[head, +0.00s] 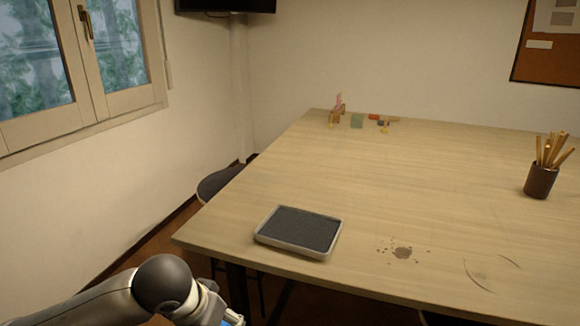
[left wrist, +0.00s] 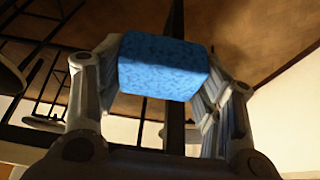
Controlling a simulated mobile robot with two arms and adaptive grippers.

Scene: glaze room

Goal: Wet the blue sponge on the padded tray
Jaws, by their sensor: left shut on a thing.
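The padded tray (head: 288,248) lies on the near left part of the table, with a pale rim and a dark grey pad. Nothing lies on the pad. My left gripper (left wrist: 163,72) is shut on the blue sponge (left wrist: 162,68), which sits between both fingers in the left wrist view. In the head view my left arm comes in at the bottom left, below the table's near edge, and the gripper is mostly cut off. Only a small bit of blue shows there at the bottom edge. My right gripper is not in view.
The wooden table (head: 400,180) is mostly clear. A dark cup of wooden tools (head: 541,180) stands at the right.

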